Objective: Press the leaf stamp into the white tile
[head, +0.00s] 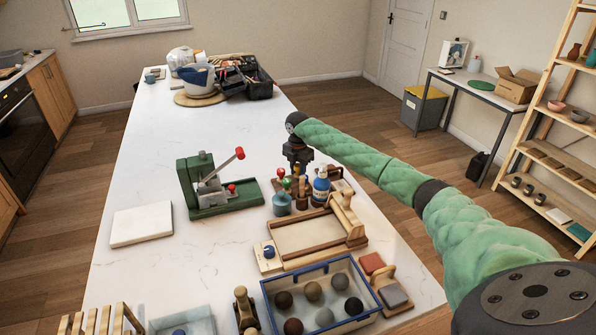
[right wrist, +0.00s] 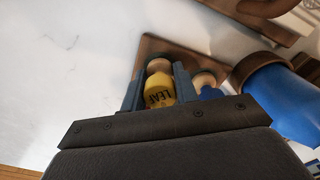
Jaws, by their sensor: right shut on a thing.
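The white tile (head: 141,225) lies flat and bare on the left of the white table. My right gripper (head: 299,164) is well to the right of it, pointing down behind the cup of tools. In the right wrist view its two fingers (right wrist: 159,84) are shut on the leaf stamp (right wrist: 159,95), a yellow piece marked "LEAF" with a pale wooden knob. The stamp is over or in a brown wooden holder (right wrist: 155,47); I cannot tell whether it is lifted. In the head view the stamp is mostly hidden. My left gripper is not in view.
A green press with a red-knobbed lever (head: 211,187) stands between tile and gripper. A blue-labelled bottle (head: 321,187) and a tool cup (head: 282,204) are close to the gripper. A wooden frame (head: 300,238) and a blue-rimmed bin (head: 318,292) are in front. The table around the tile is clear.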

